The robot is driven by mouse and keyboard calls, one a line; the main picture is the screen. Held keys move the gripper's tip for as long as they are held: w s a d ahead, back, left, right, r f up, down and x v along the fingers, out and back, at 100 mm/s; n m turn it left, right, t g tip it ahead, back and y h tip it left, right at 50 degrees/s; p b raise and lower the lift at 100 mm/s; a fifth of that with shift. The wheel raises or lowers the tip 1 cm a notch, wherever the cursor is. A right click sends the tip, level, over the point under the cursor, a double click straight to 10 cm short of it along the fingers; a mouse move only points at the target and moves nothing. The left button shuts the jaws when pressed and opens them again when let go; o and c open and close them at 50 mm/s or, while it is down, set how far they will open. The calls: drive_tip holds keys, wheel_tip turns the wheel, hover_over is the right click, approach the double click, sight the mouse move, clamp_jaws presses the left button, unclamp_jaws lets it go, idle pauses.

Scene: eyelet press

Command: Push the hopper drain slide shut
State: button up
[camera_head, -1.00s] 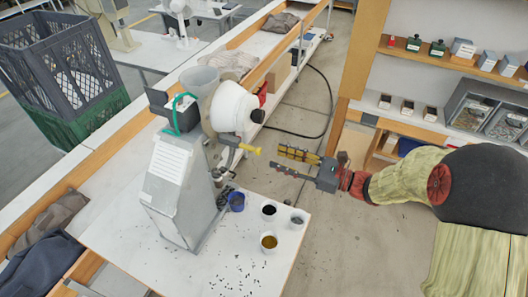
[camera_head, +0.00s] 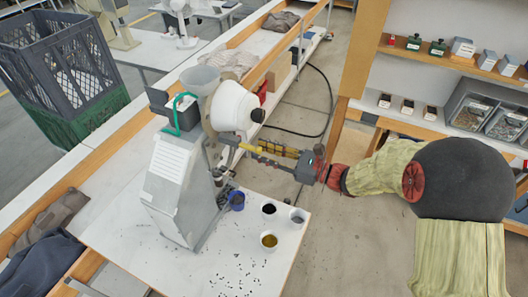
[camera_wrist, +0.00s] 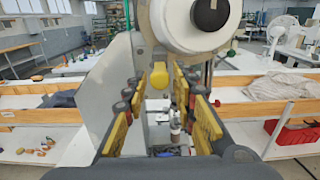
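The eyelet press (camera_head: 172,190) stands on the white bench, with a pale hopper cup (camera_head: 200,77) and a white drum (camera_head: 231,105) at its top. A yellow-ended handle (camera_head: 245,147) sticks out to the right below the drum. I cannot tell which part is the drain slide. My gripper (camera_head: 264,149) is level with the handle's end. In the wrist view my gripper (camera_wrist: 161,112) is open, with yellow pads on both sides. The handle's round yellow end (camera_wrist: 159,75) shows in the gap between them; contact cannot be told.
Small cups, a blue one (camera_head: 236,201) and a yellow-filled one (camera_head: 269,241) among them, stand on the bench's front corner. Dark bits lie scattered on the bench top (camera_head: 205,270). A shelf unit (camera_head: 425,58) is at the right. Open floor lies between.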

drive_tip(key=c, duration=0.6)
clamp_jaws()
